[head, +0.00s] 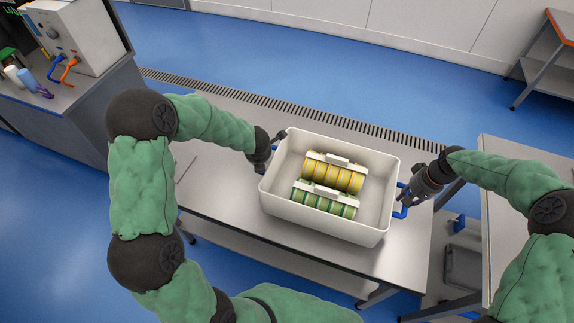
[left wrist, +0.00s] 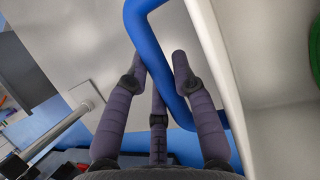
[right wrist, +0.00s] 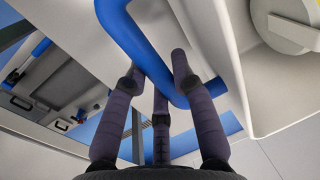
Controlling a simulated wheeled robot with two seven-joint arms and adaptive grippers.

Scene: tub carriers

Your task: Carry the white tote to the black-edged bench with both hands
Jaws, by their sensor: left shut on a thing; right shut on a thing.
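The white tote (head: 312,221) is over a light grey bench (head: 228,188) in the head view. I cannot tell whether it touches the top. It holds a yellow ribbed roll carrier (head: 334,177) and a green one (head: 322,201), each with a white bar. My left gripper (head: 274,148) is at the tote's left end, its fingers around a blue handle, which fills the left wrist view (left wrist: 170,75). My right gripper (head: 405,195) is at the right end, its fingers around the other blue handle (right wrist: 145,50).
A second light bench (head: 510,143) stands at the right, across a narrow gap. An orange-edged table (head: 548,62) is at the far right. A counter (head: 60,95) with a boxy instrument (head: 75,32) and bottles is at the left. Blue floor lies behind the bench.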

